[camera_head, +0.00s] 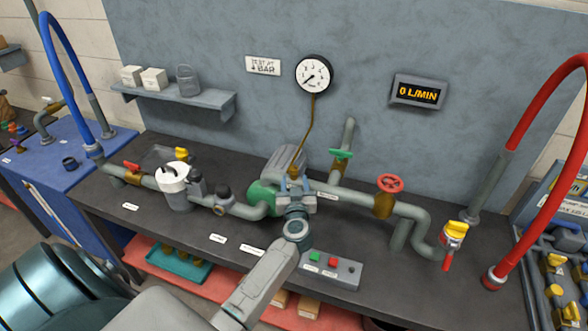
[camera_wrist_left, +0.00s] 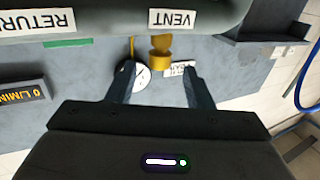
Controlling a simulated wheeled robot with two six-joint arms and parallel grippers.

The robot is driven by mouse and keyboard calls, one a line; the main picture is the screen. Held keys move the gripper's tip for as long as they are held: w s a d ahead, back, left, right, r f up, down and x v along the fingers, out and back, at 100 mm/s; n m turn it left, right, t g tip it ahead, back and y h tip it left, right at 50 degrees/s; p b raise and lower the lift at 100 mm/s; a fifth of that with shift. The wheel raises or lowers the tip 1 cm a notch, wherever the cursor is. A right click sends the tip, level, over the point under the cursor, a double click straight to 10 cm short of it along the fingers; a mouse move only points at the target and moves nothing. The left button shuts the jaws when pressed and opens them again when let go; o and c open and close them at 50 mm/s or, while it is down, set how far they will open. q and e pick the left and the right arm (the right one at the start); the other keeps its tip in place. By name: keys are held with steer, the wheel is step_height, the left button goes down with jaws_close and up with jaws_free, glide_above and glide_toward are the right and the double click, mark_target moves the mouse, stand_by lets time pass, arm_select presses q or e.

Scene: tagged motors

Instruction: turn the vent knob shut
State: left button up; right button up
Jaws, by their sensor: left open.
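The vent knob (camera_wrist_left: 161,60) is a small yellow-brass knob under the pipe beside the upside-down VENT label (camera_wrist_left: 174,18) in the left wrist view. In the head view, a brass fitting (camera_head: 293,171) shows just beyond my left gripper (camera_head: 295,184); the knob itself is largely hidden there. My left gripper also shows in the left wrist view (camera_wrist_left: 159,75), its two fingers apart, with the knob appearing between the fingertips. Contact cannot be told. My right gripper is not in view.
A grey pipe (camera_head: 350,201) with a red handwheel (camera_head: 390,184) runs right of my gripper. A green-handled valve (camera_head: 341,155) stands behind. A button box (camera_head: 332,270) sits in front. The round gauge (camera_head: 314,74) and flow display (camera_head: 418,92) are on the back panel.

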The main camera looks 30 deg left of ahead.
mark_target(294, 173)
arm_select(q)
steer(key=x, duration=0.5)
steer(key=shift+w+a, duration=0.25)
steer(key=shift+w, duration=0.1)
steer(key=c, duration=1)
steer(key=shift+o, duration=0.2)
